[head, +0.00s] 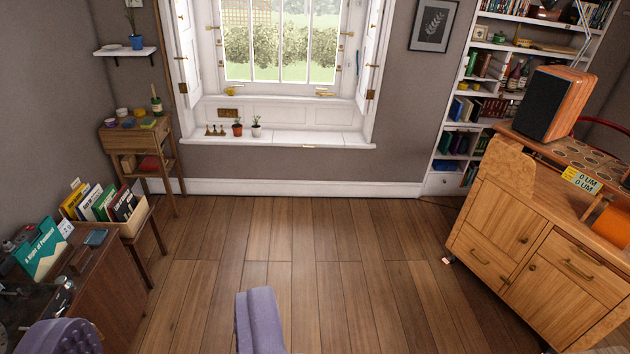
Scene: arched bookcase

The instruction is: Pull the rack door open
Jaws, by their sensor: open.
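A wooden rack cabinet (590,240) on casters stands at the right. Its front has a door panel (500,228) with a small round knob (523,239), and the panel looks shut, flush with the front. A drawer (578,268) with a bar handle is to the right of it. My gripper (160,325) shows as two purple fingers at the bottom edge, spread wide apart, open and empty. It is well to the left of the cabinet and touches nothing that I can see. The cabinet's lower right is cut off by the frame.
A speaker (556,103) stands on the cabinet top. Wooden floor (300,235) is clear in the middle. A desk (95,285) with a book box (132,222) lines the left. A small side table (135,135), window sill (290,138) and white bookcase (455,125) line the back.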

